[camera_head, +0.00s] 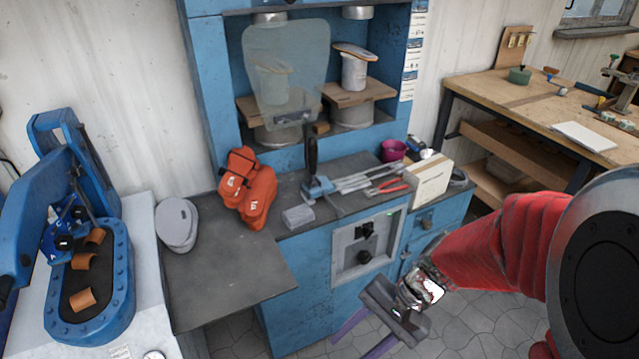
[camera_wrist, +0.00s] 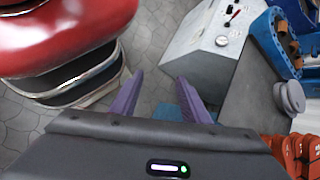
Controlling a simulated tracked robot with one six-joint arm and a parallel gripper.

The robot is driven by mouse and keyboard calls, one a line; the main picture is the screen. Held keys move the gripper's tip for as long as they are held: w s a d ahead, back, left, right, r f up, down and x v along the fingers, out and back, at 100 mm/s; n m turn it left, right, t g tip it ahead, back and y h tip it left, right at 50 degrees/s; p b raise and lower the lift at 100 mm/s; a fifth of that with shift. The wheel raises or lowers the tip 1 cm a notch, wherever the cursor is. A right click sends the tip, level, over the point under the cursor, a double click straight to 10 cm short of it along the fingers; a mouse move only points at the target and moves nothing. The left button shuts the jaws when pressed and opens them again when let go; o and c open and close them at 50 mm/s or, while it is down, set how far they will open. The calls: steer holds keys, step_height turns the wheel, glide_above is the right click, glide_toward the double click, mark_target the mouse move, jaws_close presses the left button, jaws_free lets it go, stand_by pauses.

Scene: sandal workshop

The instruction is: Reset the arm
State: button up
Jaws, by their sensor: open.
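My gripper (camera_head: 363,335) is at the lower middle of the head view, in front of the blue machine cabinet (camera_head: 300,318). Its two purple fingers are spread apart with nothing between them. In the wrist view, my gripper (camera_wrist: 158,95) also shows open and empty, with the tiled floor behind its left finger and the blue cabinet's edge near its right finger. My red arm reaches in from the right of the head view.
A blue press (camera_head: 95,300) stands left. A wooden workbench (camera_head: 500,92) stands back right. Floor (camera_head: 480,325) is free below my arm.

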steer(key=d+r+n+t+h, duration=0.3)
steer(key=d+r+t, duration=0.1)
steer(key=r, duration=0.5)
steer(key=d+r+n+t+h, duration=0.3)
steer(key=d+r+n, duration=0.1)
steer(key=r, duration=0.4)
steer(key=shift+d+r+t+h, duration=0.4)
steer(key=shift+d, duration=0.1)
steer(key=shift+s, duration=0.1)
steer(key=shift+c, duration=0.5)
stand_by(0.7)
